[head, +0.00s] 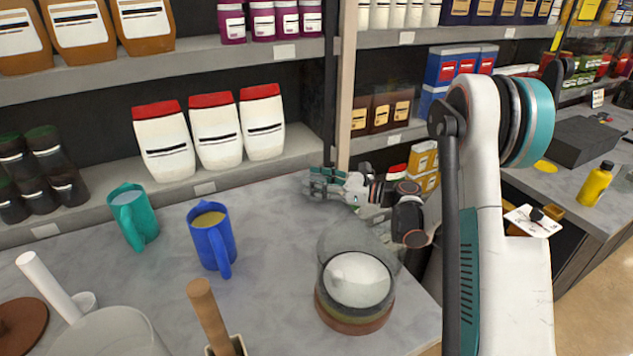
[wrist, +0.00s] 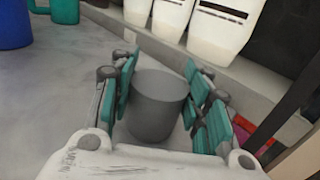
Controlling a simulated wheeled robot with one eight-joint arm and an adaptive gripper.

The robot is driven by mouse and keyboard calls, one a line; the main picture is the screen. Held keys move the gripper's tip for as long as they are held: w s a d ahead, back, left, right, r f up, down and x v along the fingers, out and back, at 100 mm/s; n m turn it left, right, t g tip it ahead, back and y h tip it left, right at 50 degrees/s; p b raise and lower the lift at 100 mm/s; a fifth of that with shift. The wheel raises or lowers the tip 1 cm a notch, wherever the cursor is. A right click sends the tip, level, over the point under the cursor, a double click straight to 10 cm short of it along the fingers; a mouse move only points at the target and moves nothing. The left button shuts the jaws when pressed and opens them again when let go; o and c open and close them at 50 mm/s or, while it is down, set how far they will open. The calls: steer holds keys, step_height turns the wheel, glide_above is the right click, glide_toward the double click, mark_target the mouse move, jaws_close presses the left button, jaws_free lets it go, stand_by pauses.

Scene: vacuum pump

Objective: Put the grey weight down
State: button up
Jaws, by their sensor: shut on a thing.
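The grey weight (wrist: 157,105) is a plain grey cylinder, upright between my fingers in the wrist view. My gripper (wrist: 160,100) is shut on it, with teal pads on both sides. In the head view my gripper (head: 328,184) is low over the back of the grey counter, near the shelf post. The weight is hidden there behind the fingers and wrist. I cannot tell whether its base touches the counter.
A teal jug (head: 134,217) and a blue jug (head: 211,238) stand on the counter (head: 275,215) at left. A round glass vessel (head: 355,285) on a reddish base stands in front of my wrist. Clear counter lies between jugs and gripper.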

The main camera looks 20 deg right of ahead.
steer(key=o, duration=1.3)
steer(key=shift+o, duration=0.2)
steer(key=shift+r, duration=0.1)
steer(key=p+v, duration=0.4)
steer(key=v, duration=0.8)
